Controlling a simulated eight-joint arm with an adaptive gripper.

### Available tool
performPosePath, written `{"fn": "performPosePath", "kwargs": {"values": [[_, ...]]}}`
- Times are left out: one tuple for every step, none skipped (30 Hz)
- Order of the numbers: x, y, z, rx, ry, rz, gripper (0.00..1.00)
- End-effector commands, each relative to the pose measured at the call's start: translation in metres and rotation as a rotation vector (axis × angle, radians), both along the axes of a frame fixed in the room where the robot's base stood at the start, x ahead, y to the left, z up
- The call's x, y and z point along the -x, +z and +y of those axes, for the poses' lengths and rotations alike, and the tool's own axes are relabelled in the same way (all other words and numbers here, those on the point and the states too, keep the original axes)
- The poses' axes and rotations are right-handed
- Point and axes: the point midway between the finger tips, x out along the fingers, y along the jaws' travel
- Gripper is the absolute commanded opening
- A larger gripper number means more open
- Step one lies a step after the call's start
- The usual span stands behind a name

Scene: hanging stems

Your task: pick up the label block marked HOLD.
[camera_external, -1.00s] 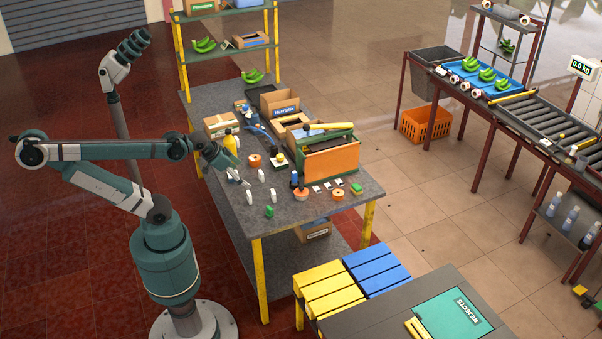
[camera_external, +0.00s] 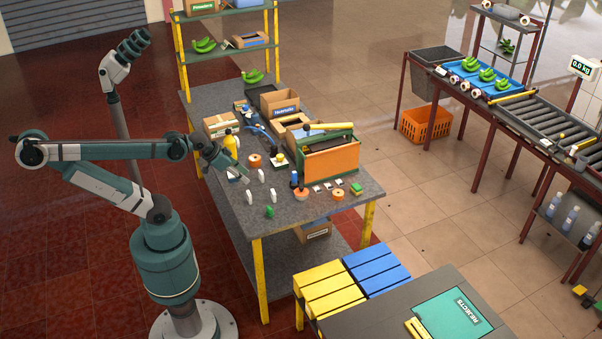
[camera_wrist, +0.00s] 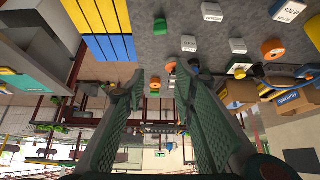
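My gripper (camera_wrist: 160,78) is open, with its two green fingers apart and nothing visible between them. In the external view my gripper (camera_external: 238,174) is above the near-left part of the grey worktable (camera_external: 225,190), close to upright white blocks (camera_external: 261,175). The lettering is too small to read, so I cannot tell which is marked HOLD.
A green block (camera_external: 269,211), an orange roll (camera_external: 255,160) and a yellow bottle (camera_external: 231,144) stand near my gripper. An orange-fronted crate (camera_external: 331,161) stands at the table's right side. Yellow and blue slats (camera_external: 370,268) are beyond the near edge.

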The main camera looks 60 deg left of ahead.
Motion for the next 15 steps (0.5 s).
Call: {"fn": "performPosePath", "kwargs": {"values": [[0.0000, 0.0000, 0.0000, 0.000, 0.000, 0.000, 0.28], [0.0000, 0.0000, 0.0000, 0.000, 0.000, 0.000, 0.28], [0.0000, 0.0000, 0.0000, 0.000, 0.000, 0.000, 0.28], [0.0000, 0.0000, 0.0000, 0.000, 0.000, 0.000, 0.28], [0.0000, 0.0000, 0.0000, 0.000, 0.000, 0.000, 0.28], [0.0000, 0.0000, 0.0000, 0.000, 0.000, 0.000, 0.28], [-0.0001, 0.0001, 0.0000, 0.000, 0.000, 0.000, 0.28], [-0.0001, 0.0001, 0.0001, 0.001, 0.001, 0.000, 0.28], [-0.0004, 0.0001, 0.0002, 0.002, 0.002, 0.001, 0.28], [-0.0007, 0.0002, 0.0003, 0.003, 0.004, 0.002, 0.28], [-0.0012, 0.0002, 0.0005, 0.005, 0.007, 0.004, 0.28], [-0.0018, 0.0003, 0.0008, 0.008, 0.011, 0.006, 0.28], [-0.0027, 0.0004, 0.0011, 0.010, 0.015, 0.009, 0.28], [-0.0036, 0.0006, 0.0014, 0.014, 0.020, 0.011, 0.28], [-0.0054, 0.0009, 0.0020, 0.020, 0.028, 0.016, 0.28]]}}
